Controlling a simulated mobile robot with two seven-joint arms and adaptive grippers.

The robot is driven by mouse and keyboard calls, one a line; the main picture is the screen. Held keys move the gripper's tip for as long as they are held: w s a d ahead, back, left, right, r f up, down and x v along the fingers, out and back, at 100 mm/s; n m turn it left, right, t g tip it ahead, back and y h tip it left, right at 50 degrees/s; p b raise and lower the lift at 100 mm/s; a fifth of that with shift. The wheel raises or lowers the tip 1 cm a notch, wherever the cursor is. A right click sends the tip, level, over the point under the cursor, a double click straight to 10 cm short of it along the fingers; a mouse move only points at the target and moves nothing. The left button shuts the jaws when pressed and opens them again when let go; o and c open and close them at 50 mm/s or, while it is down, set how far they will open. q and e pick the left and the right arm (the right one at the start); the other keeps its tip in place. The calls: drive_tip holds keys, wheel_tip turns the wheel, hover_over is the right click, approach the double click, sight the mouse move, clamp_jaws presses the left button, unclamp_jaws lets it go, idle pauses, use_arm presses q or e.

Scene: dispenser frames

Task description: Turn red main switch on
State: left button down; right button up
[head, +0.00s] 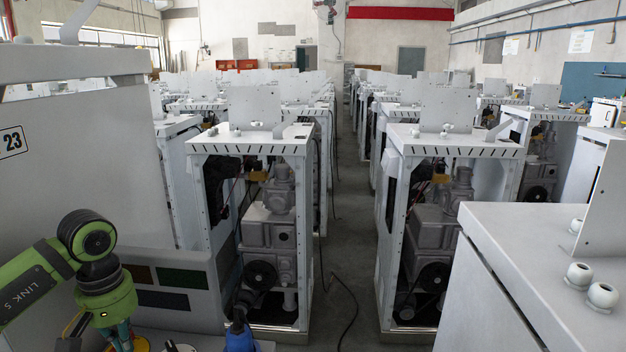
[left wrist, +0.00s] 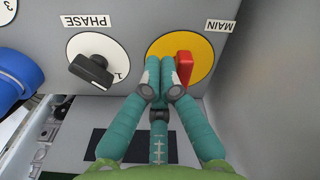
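The red main switch (left wrist: 184,68) is a red knob on a round yellow plate (left wrist: 205,50), under a MAIN label (left wrist: 219,25), in the left wrist view. My left gripper (left wrist: 160,78) has its teal fingertips together just left of the red knob, over the yellow plate. Nothing shows between the fingertips. Whether they touch the knob is not clear. In the head view the left gripper (head: 123,336) is at the bottom left, over the edge of the yellow plate (head: 141,345); the red knob is not visible there. My right gripper is in neither view.
A black PHASE knob (left wrist: 92,71) on a white disc is left of the yellow plate. A blue connector (left wrist: 10,88) is farther left. A grey wall (left wrist: 270,90) rises close on the right. Several white machine frames (head: 250,145) fill the hall, with an aisle between them.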

use_arm(q)
drive_tip(key=shift+s+a, duration=0.1)
drive_tip(key=shift+a, duration=0.05)
drive_tip(key=shift+s+a, duration=0.2)
drive_tip(key=shift+a, duration=0.15)
drive_tip(key=shift+s+a, duration=0.2)
drive_tip(key=shift+a, duration=0.3)
